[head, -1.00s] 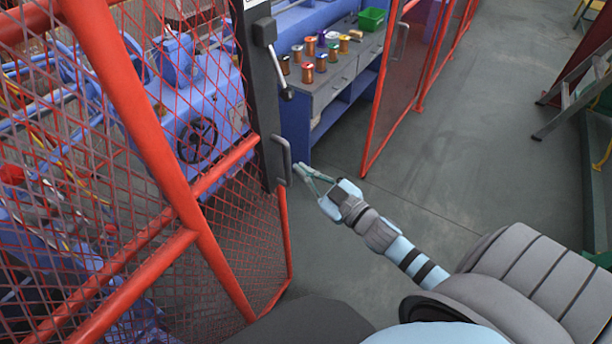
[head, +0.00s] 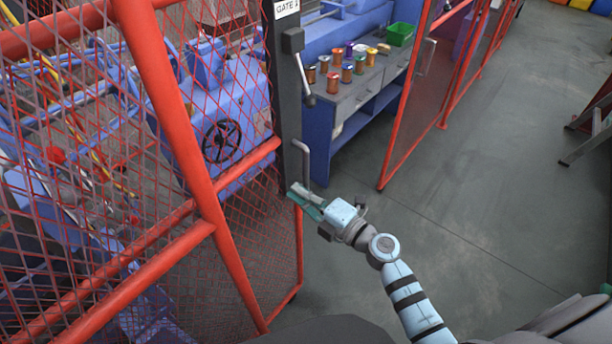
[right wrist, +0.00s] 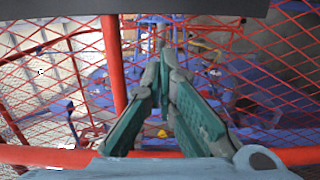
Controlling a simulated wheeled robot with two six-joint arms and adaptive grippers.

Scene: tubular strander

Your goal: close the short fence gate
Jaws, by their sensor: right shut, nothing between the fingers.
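The red mesh gate panel (head: 220,240) fills the left of the head view. It has a dark stile (head: 287,110) with a "GATE 1" plate at the top, a lever and a grey pull handle (head: 302,165). An open gap lies between this stile and the red fence panel to its right. My right gripper (head: 292,193) is shut and empty, with its tips at the lower end of the handle, close to the stile; contact cannot be told. In the right wrist view, the shut fingertips (right wrist: 164,60) point at the red mesh (right wrist: 70,70). My left gripper is not in view.
Another red fence panel (head: 415,110) with a handle stands right of the gap. Behind the gap is a blue-grey bench (head: 355,95) with several spools and a green bin (head: 400,34). Open grey floor lies at the right, with a ladder (head: 590,130) at its edge.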

